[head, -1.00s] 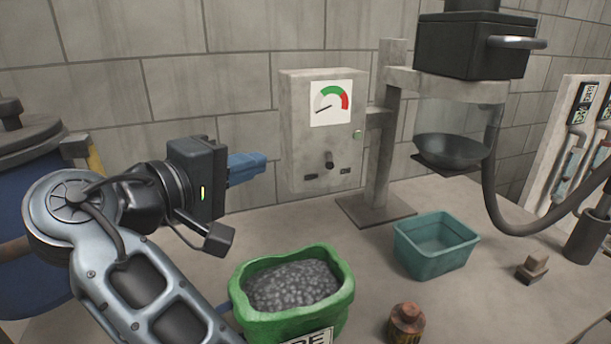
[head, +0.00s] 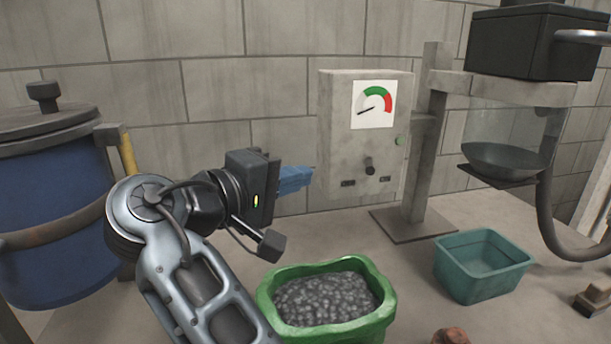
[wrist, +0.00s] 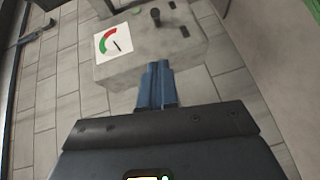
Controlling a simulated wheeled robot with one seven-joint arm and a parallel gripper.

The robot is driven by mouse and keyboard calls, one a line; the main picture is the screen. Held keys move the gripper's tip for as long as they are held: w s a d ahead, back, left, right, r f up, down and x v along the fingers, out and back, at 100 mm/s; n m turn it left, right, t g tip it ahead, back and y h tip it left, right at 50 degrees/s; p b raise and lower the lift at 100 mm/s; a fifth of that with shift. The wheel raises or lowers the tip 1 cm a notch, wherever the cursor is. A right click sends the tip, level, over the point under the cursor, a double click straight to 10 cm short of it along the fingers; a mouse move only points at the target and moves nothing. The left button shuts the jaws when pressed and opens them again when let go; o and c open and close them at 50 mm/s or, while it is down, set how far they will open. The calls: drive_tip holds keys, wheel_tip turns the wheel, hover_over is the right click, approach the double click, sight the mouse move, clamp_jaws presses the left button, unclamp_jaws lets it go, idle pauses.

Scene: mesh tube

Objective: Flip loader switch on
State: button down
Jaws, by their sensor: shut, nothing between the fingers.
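The loader box (head: 340,140) is a grey panel in front of the block wall, with a round-scale gauge (head: 374,104) whose needle points to the lower left. A dark switch knob (head: 369,165) sits low on its front, between two small dark labels. A small green light (head: 400,141) is on its right side. My gripper (head: 306,178) has blue fingers, shut and empty, just left of the box and a little below the knob's height. In the wrist view the shut fingers (wrist: 158,72) point toward the box (wrist: 150,62), with the knob (wrist: 155,14) beyond them; contact cannot be told.
A teal bin (head: 483,265) is on the table at right. A stand post (head: 425,150) and a glass-walled hopper (head: 505,150) are right of the box. A blue drum (head: 50,210) stands left.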

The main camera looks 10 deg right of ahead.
sight(370, 165)
drive_tip(key=x, duration=0.8)
drive_tip(key=shift+d+p, duration=0.15)
drive_tip(key=shift+p, duration=0.2)
drive_tip(key=d, duration=0.2)
drive_tip(key=s+d, duration=0.1)
drive_tip(key=shift+d+f, duration=0.15)
drive_tip(key=shift+f, duration=0.2)
drive_tip(key=shift+d+p, duration=0.1)
drive_tip(key=shift+p, duration=0.3)
